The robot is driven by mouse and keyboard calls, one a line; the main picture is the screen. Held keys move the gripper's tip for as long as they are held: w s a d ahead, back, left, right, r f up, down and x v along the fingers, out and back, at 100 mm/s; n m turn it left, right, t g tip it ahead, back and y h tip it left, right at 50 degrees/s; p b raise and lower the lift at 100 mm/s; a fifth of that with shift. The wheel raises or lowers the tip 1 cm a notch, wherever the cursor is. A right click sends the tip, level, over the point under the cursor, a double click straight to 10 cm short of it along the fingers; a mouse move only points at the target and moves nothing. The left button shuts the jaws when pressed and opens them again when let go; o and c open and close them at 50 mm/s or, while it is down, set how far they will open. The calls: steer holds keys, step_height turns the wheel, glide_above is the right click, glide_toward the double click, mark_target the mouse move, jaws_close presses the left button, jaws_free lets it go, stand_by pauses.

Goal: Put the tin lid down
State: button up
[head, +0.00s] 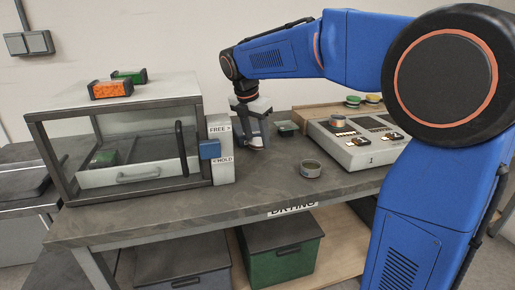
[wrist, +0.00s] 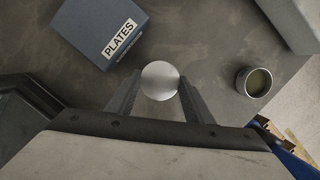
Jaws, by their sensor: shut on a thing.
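The tin lid (wrist: 160,80) is a plain silver disc in the middle of the wrist view. My gripper (wrist: 159,88) is shut on it, with one dark finger on each side of its rim. In the head view my gripper (head: 254,142) points down over the bench, to the right of the FREE/HOLD post, and the lid is hard to make out there. I cannot tell whether the lid touches the bench top. An open round tin (head: 311,168) stands upright on the bench, right of and nearer than my gripper. It also shows in the wrist view (wrist: 254,82), apart from the lid.
A blue box marked PLATES (wrist: 100,25) lies close to the lid in the wrist view. A glass-sided cabinet (head: 120,110) stands at left beside the post (head: 220,150). A console (head: 360,150) with cards stands at right. Bare bench (head: 260,183) lies in front.

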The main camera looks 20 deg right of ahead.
mark_target(256, 142)
steer(key=shift+f, duration=1.9)
steer(key=o, duration=1)
steer(key=shift+f, duration=0.1)
steer(key=v, duration=1.2)
